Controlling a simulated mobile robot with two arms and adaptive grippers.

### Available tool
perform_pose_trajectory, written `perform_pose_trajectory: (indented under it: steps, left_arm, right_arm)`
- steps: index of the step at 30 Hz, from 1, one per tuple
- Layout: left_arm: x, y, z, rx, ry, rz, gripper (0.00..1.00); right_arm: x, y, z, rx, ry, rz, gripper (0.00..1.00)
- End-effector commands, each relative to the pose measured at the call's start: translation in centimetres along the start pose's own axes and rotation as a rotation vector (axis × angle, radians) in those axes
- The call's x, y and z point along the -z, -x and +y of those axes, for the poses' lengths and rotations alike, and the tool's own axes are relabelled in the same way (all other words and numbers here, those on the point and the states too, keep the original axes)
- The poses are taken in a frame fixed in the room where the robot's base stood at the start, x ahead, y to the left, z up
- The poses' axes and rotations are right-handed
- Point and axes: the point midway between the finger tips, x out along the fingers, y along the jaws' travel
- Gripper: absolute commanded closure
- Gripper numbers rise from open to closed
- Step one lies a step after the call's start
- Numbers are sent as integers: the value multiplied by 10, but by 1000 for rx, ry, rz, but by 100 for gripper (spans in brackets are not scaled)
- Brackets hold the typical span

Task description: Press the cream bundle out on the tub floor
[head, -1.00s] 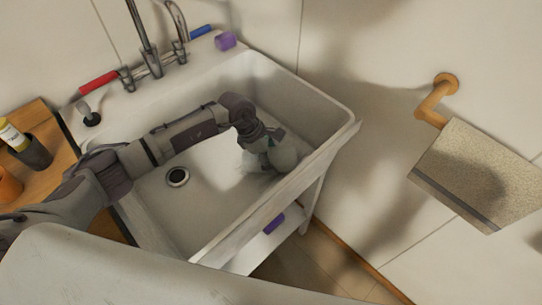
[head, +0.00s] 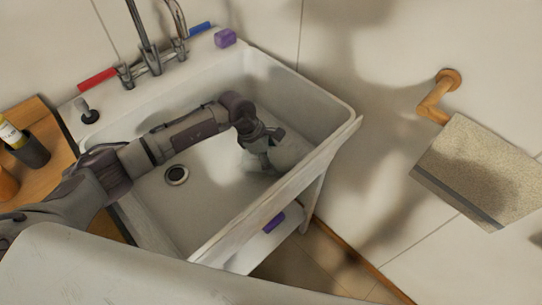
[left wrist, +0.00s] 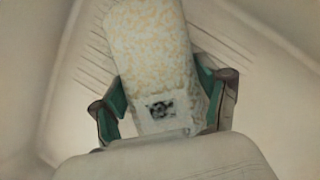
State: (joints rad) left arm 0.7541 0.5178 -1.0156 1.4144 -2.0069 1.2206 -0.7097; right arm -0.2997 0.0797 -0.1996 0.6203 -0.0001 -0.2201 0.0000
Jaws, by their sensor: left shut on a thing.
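The cream bundle (left wrist: 152,60), pale with a mottled cream pattern and a small dark-marked label, fills the middle of the left wrist view. My left gripper (left wrist: 165,108) has its green-padded fingers on both sides of it, shut on it. In the head view my left gripper (head: 264,153) reaches down inside the white tub (head: 205,212), towards its right end. My right gripper is not in view.
The drain (head: 176,175) lies in the tub floor, left of the gripper. Taps (head: 150,62) and a purple block (head: 225,38) are at the back rim. A wooden counter (head: 58,150) with bottles stands left. A speckled towel (head: 480,175) hangs right.

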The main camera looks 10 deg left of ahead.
Motion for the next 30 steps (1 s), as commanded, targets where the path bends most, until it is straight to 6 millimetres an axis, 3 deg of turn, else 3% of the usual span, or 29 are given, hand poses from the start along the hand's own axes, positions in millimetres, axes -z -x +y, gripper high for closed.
perform_pose_trajectory:
  steps: [30]
  left_arm:
    - [4, -6, -1, 4, 1, 4, 53]
  right_arm:
    - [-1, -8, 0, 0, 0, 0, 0]
